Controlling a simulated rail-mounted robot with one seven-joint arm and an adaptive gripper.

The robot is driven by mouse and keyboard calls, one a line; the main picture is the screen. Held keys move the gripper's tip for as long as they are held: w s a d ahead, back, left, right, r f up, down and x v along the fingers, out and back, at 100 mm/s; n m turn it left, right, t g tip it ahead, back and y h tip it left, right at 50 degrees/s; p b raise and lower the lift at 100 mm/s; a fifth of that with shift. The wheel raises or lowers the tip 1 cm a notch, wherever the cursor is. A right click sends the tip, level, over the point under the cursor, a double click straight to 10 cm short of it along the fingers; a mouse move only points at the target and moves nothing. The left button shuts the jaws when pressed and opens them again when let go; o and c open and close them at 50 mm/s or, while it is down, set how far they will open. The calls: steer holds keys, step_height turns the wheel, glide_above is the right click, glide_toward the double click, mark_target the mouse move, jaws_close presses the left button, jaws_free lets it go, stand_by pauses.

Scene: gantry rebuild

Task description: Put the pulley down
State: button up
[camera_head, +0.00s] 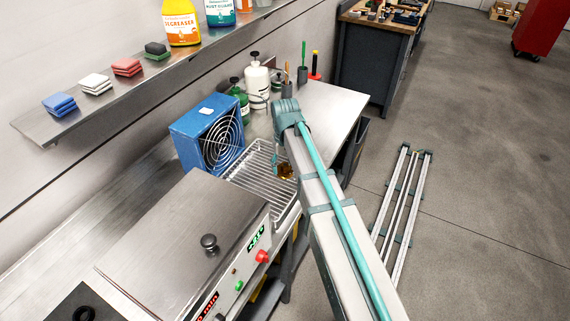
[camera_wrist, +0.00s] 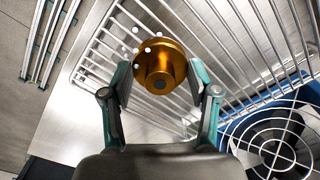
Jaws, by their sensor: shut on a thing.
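The pulley (camera_wrist: 160,66) is a gold-coloured, round metal part with a raised hub, seen in the wrist view between my fingers. My gripper (camera_wrist: 161,88) is shut on it, one finger on each side. In the wrist view the wire rack (camera_wrist: 250,50) lies behind the pulley; I cannot tell whether they touch. Several small white spots show beside the pulley in the wrist view.
A blue fan (camera_head: 212,138) stands at the rack's back left. A steel machine (camera_head: 190,245) with a knobbed lid stands in front. Green and white bottles (camera_head: 257,84) stand behind. A shelf (camera_head: 120,95) with coloured blocks runs along the wall. Bare bench (camera_head: 325,100) shows at the back right.

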mark_target(285, 165)
steer(key=shift+f, duration=0.2)
steer(key=o, duration=1.5)
step_height(285, 165, up, 12)
steer(key=b, duration=0.3)
steer(key=shift+r, duration=0.1)
